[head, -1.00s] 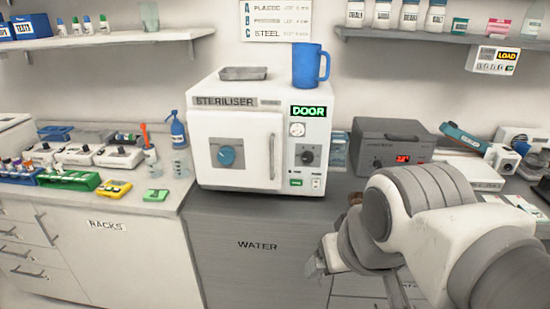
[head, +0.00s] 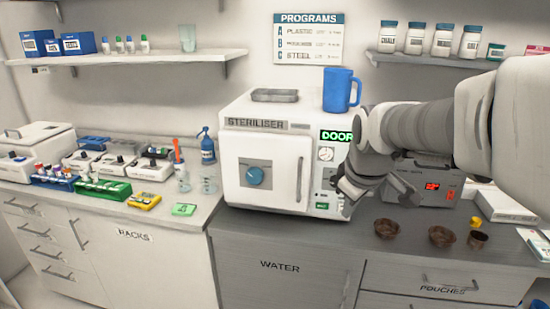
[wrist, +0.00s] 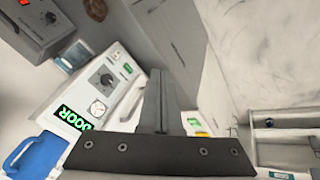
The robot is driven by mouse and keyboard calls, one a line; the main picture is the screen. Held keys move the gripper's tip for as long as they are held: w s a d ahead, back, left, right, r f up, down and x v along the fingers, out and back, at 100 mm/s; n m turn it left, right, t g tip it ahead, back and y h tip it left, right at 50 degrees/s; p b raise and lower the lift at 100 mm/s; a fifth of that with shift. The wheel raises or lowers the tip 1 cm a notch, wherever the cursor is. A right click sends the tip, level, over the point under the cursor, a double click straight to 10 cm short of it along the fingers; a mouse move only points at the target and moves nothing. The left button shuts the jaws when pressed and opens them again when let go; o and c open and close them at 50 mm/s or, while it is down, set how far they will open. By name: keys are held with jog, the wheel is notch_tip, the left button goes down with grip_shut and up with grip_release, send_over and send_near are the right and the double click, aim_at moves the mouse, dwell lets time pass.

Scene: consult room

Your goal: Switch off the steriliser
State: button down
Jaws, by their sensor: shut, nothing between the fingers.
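The white steriliser (head: 240,190) stands on the grey counter, its door shut with a blue dial. Its control panel has a lit green DOOR display (head: 336,136), a round gauge (head: 326,154) and a small green light (head: 322,206). My gripper (head: 344,192) is in front of the panel's right part and hides the black knob in the head view. In the wrist view the knob (wrist: 105,78) and a small green light (wrist: 127,68) show left of my gripper (wrist: 159,74). The fingers are together and hold nothing. I cannot tell whether they touch the panel.
A blue mug (head: 338,92) and a grey tray (head: 275,95) sit on top of the steriliser. A grey box with a red display (head: 432,187) stands to its right, partly behind my arm. Brown bowls (head: 388,228) lie on the counter at right. Racks and bottles fill the left counter.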

jog(key=w+d+f+n+p, duration=0.1)
jog(key=w+d+f+n, duration=0.2)
jog(key=w+f, duration=0.2)
jog(key=w+d+f+n, duration=0.2)
jog(key=w+f+n, duration=0.2)
jog(key=w, duration=0.8)
jog(key=shift+w+d+f+n+h+p, duration=0.15)
jog(key=shift+d+f+n+h+p, duration=0.2)
jog(key=shift+f, duration=0.3)
jog(key=w+d+f+p, duration=0.1)
jog(key=w+d+f, duration=0.1)
jog(key=w+f, duration=0.6)
jog(key=shift+f, duration=0.3)
jog(key=shift+d, duration=0.1)
